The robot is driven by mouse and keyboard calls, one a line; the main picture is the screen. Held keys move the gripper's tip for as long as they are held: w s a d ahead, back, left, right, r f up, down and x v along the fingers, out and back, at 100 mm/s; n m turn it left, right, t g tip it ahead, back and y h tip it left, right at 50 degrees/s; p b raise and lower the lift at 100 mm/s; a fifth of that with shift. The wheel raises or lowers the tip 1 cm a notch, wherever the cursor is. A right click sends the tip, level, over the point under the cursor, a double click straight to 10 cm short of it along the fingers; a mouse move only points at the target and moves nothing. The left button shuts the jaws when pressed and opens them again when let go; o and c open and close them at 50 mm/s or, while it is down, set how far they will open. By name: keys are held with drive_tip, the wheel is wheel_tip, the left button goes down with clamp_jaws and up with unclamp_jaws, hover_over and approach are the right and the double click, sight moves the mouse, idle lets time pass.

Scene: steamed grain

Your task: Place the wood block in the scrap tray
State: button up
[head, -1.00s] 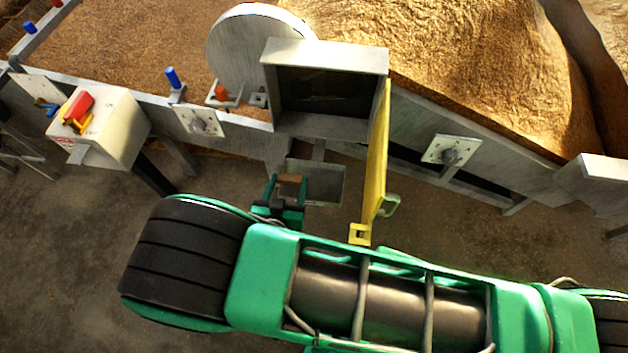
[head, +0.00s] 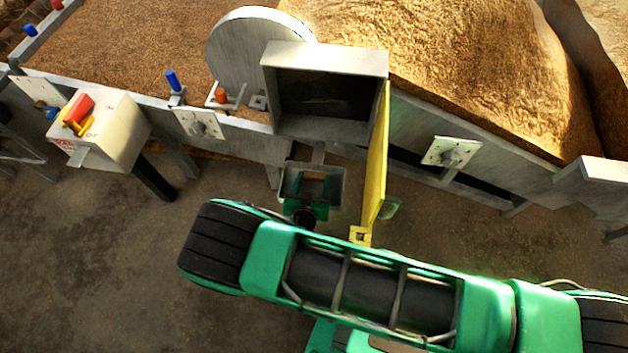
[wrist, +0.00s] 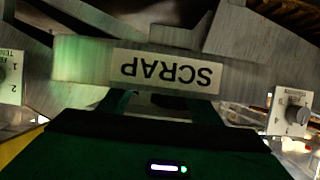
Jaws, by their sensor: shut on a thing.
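The scrap tray (head: 341,187) is a small grey metal box below the dark square opening in the head view. Its white SCRAP label shows upside down on the tray wall (wrist: 85,62) in the wrist view. My green gripper (head: 314,180) overlaps the tray in the head view, its fingers pointing away from me. It is shut on the wood block (head: 314,176), a small brown piece between the fingertips. The block lies within the tray's outline in the head view; its height above the tray floor I cannot tell. In the wrist view the block is not clearly visible.
A yellow hinged door (head: 377,165) stands open just right of the tray. A grey housing with a dark opening (head: 325,95) is above it. A switch box (head: 98,128) with a red and yellow handle is at left. Bare floor lies in front.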

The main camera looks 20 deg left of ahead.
drive_tip(key=shift+f, duration=0.3)
drive_tip(key=o, duration=1)
drive_tip(key=shift+r, duration=0.1)
drive_tip(key=v, duration=1.2)
